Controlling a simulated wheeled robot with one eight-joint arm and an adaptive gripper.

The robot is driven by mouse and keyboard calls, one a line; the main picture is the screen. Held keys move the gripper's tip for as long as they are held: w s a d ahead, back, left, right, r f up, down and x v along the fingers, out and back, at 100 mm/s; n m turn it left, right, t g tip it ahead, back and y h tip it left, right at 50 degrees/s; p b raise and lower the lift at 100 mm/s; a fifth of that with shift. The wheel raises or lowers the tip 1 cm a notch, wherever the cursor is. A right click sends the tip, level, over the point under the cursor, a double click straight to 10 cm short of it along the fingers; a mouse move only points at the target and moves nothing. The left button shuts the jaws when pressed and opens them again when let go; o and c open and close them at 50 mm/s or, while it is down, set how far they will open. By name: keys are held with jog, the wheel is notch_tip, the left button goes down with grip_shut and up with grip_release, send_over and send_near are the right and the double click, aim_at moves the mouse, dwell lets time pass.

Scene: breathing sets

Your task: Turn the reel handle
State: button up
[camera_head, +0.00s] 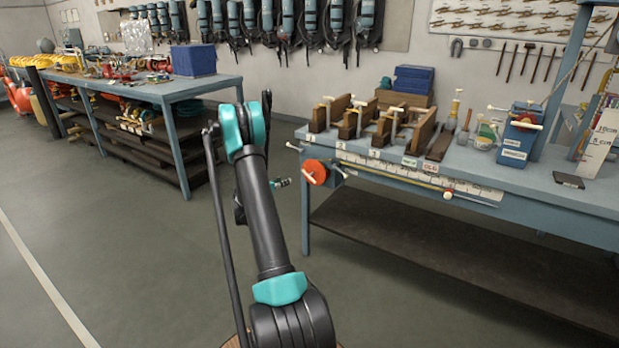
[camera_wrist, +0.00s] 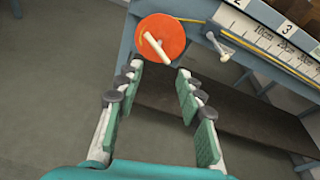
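The orange reel (camera_head: 319,166) is mounted at the left front corner of the blue bench. In the wrist view the reel (camera_wrist: 176,32) is a round orange disc with a pale bar-shaped handle (camera_wrist: 157,48) slanting across its face. My gripper (camera_wrist: 160,72) is open and empty, with its padded fingertips spread on either side below the disc. The handle lies beyond the tips, roughly in line with the gap between them. In the head view my gripper (camera_head: 283,182) is small, just left of the reel and partly behind my arm.
A yellow tape (camera_head: 400,181) runs from the reel along a white scale on the bench front (camera_head: 570,213). A small pale lever (camera_wrist: 217,45) is right of the reel in the wrist view. Wooden clamped blocks (camera_head: 395,128) stand above. The floor left of the bench is clear.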

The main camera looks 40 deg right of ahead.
aim_at(308, 177)
jog(key=w+d+f+n+h, duration=0.2)
jog(key=d+f+n, duration=0.4)
jog(key=f+n, duration=0.15)
jog(key=shift+t, duration=0.5)
jog(key=x, duration=1.7)
jog(key=shift+w, duration=0.1)
jog(key=shift+m, duration=0.25)
jog(key=shift+c, duration=0.5)
